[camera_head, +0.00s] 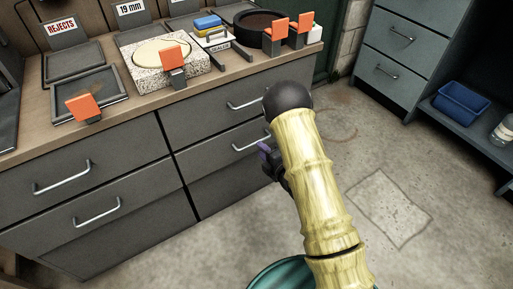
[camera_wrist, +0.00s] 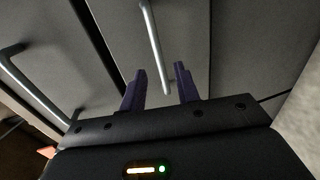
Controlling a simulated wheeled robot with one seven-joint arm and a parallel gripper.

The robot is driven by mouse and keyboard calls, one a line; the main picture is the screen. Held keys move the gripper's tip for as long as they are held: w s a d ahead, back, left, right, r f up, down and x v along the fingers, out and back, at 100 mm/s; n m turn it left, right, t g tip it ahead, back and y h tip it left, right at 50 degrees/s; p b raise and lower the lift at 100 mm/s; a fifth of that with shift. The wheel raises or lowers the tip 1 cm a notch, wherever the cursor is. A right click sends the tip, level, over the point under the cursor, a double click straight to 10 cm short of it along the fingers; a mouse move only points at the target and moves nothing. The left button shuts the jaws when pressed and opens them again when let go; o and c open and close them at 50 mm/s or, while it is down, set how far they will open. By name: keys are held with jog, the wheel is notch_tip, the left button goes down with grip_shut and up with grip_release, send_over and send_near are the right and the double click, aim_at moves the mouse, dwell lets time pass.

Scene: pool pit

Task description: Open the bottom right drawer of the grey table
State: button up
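The grey table (camera_head: 143,165) has drawers in two columns. Its bottom right drawer (camera_head: 215,160) looks closed, with a pale bar handle (camera_head: 252,143). My gripper (camera_head: 264,147) is at the right end of that handle, partly hidden behind my arm. In the wrist view, my gripper's two purple fingers (camera_wrist: 160,73) are open and apart. A bar handle (camera_wrist: 154,45) runs down to between them, with visible gaps on both sides. I cannot tell how deep it sits between the fingers. Nothing is held.
The top right drawer handle (camera_head: 245,105) is just above. The tabletop carries trays, orange clips and a dark round pan (camera_head: 262,27). A grey cabinet (camera_head: 395,55) and a shelf with a blue bin (camera_head: 461,103) stand at right. The concrete floor (camera_head: 385,170) between is clear.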

jog(key=b+x, duration=0.1)
jog(key=x, duration=0.3)
jog(key=shift+w+a, duration=0.2)
jog(key=shift+w, duration=0.1)
grip_shut()
